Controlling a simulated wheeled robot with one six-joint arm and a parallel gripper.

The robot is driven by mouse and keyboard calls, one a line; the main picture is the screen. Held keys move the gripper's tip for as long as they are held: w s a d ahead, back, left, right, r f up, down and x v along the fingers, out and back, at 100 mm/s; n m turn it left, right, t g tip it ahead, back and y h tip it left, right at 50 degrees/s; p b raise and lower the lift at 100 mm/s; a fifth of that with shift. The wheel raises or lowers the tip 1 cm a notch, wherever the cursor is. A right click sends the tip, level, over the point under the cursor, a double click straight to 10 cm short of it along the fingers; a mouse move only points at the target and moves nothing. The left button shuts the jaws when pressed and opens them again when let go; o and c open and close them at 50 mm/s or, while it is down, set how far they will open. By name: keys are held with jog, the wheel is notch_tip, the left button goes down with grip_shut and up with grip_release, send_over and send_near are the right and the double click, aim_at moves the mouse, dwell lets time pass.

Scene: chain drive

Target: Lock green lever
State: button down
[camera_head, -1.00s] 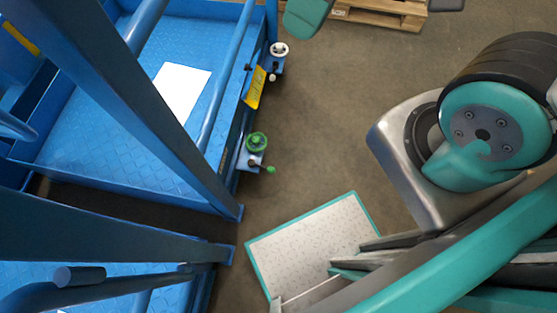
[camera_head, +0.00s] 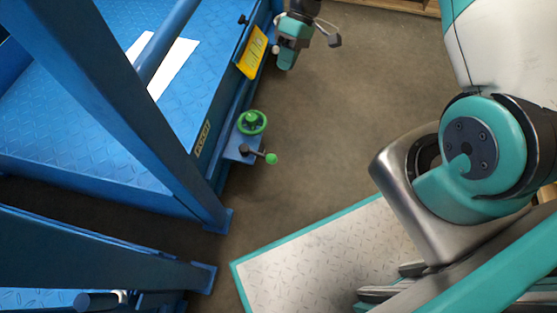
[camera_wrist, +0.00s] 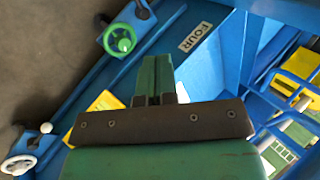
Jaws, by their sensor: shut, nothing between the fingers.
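The green lever (camera_head: 271,159) is a dark arm with a green ball knob, on a blue bracket at the cart's right side. In the head view its arm points right, away from the cart. A green handwheel (camera_head: 251,122) stands just behind it and also shows at the upper left of the wrist view (camera_wrist: 118,40). In the wrist view only the lever's dark part (camera_wrist: 143,10) shows clearly at the top edge. My gripper (camera_head: 286,62) is shut and empty, apart from the lever and farther up the picture. Its closed fingers (camera_wrist: 155,65) point toward the cart in the wrist view.
A yellow plate (camera_head: 253,50) is on the cart's side near my gripper. A white handwheel (camera_wrist: 18,165) and white-knobbed lever (camera_wrist: 45,128) show in the wrist view. Blue uprights (camera_head: 120,100) stand left of the lever. Open floor (camera_head: 335,130) lies to its right.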

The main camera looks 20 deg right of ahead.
aim_at(258, 154)
jog(key=d+f+b, duration=0.2)
jog(key=f+b, duration=0.1)
jog(key=f, duration=0.7)
jog(key=d+f+y+b, duration=0.1)
jog(key=f+b, duration=0.2)
jog(key=f, duration=0.7)
jog(key=shift+s+d+g, duration=0.3)
jog(key=shift+s+d, duration=0.1)
jog(key=shift+f, duration=0.1)
jog(key=s+a+r+b+x, duration=0.1)
jog(key=b+x, duration=0.5)
jog(key=x, duration=0.7)
jog(key=shift+a+r+b, duration=0.3)
jog(key=shift+a+b, duration=0.05)
jog(key=shift+a, duration=0.05)
jog(key=shift+s+r, duration=0.1)
